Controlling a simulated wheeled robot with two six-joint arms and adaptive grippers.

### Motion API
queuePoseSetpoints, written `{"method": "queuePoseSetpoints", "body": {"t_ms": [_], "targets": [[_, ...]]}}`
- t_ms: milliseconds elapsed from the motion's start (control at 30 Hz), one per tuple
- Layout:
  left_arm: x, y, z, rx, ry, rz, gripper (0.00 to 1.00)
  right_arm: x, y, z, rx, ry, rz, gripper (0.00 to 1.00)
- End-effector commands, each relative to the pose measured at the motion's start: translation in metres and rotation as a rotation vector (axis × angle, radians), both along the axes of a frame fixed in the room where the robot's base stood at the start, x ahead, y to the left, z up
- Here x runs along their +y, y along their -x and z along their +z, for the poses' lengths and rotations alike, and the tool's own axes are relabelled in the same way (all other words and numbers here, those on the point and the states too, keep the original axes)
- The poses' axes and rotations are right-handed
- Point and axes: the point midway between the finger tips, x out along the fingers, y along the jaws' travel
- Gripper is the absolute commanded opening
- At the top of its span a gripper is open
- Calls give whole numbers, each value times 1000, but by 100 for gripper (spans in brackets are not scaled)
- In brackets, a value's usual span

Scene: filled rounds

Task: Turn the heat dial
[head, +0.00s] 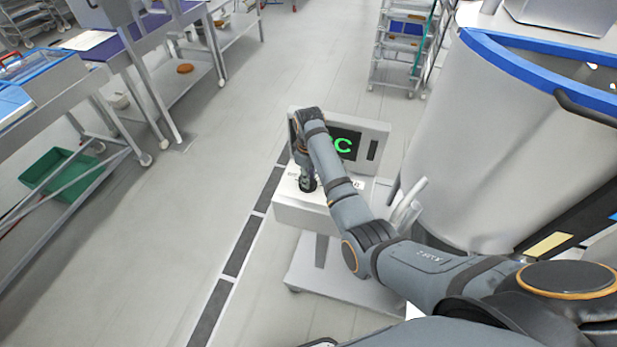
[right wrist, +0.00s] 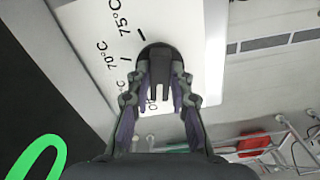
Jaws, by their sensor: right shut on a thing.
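The heat dial (right wrist: 157,53) is a dark knob on a white face with printed marks such as 70°C and 75°C, seen in the right wrist view. My right gripper (right wrist: 160,88) is shut on the dial, with one finger on each side of it. In the head view the right gripper (head: 306,179) reaches down onto the white top of the control unit (head: 293,213). The dark display (head: 347,144) behind it shows a green C; my arm covers the rest of the reading. My left gripper is not in view.
A large white vat with a blue rim (head: 480,130) stands close at the right. A wheeled rack (head: 404,45) is at the back. Benches and a green crate (head: 62,173) are at the left. The floor (head: 170,240) between is clear.

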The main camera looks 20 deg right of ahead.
Motion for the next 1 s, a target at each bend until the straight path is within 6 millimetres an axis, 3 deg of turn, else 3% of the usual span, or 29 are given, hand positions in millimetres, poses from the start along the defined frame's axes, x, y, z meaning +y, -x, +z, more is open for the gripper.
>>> {"method": "queuePoseSetpoints", "body": {"t_ms": [267, 300, 467, 767, 1000], "targets": [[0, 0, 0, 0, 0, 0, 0, -1, -1, 2, -3, 2, 1, 0], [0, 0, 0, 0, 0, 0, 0, -1, -1, 2, -3, 2, 1, 23], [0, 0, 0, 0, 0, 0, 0, -1, -1, 1, -3, 2, 1, 43], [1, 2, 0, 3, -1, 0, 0, 0, -1, 3, -2, 1, 0, 43], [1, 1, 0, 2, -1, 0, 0, -1, -1, 43, -6, 0, 1, 43]]}}
